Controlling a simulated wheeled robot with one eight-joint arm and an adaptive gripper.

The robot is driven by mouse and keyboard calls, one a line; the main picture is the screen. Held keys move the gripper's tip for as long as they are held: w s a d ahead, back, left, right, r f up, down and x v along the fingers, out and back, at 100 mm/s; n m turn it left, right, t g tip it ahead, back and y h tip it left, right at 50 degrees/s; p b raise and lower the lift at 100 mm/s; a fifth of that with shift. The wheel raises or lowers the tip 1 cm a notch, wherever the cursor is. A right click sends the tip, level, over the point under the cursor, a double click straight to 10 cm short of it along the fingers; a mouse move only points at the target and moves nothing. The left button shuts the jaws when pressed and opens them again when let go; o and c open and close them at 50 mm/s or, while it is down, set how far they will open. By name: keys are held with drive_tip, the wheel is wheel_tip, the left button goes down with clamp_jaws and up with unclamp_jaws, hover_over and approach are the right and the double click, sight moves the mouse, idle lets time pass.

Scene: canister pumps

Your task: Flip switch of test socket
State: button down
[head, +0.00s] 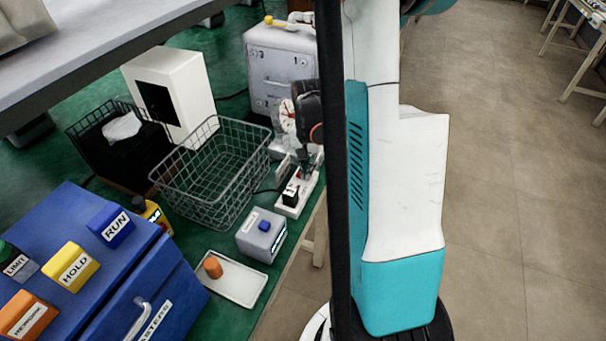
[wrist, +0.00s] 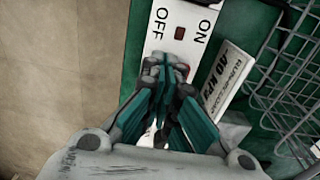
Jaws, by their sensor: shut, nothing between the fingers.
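The test socket (head: 294,196) is a white strip on the green bench near its right edge, with a black plug (head: 290,196) in its near end. In the wrist view the socket (wrist: 164,42) carries the words OFF on the left and ON on the right. A small dark red switch (wrist: 180,33) lies between the words. My gripper (wrist: 172,72) is shut and empty, its teal fingers over the strip, just below the switch in the picture. Whether the fingertips touch the strip, I cannot tell. In the head view my gripper (head: 305,168) is small and partly hides the strip's far end.
A wire basket (head: 212,170) stands left of the socket; it also shows in the wrist view (wrist: 290,75). A white label marked 40 KPA (wrist: 228,78) lies beside the strip. A grey box (head: 261,235) and white tray (head: 236,280) are nearer. A grey metal cabinet (head: 280,65) stands behind.

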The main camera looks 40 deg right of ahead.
drive_tip(key=shift+r+p, duration=2.5)
drive_tip(key=shift+r, duration=1)
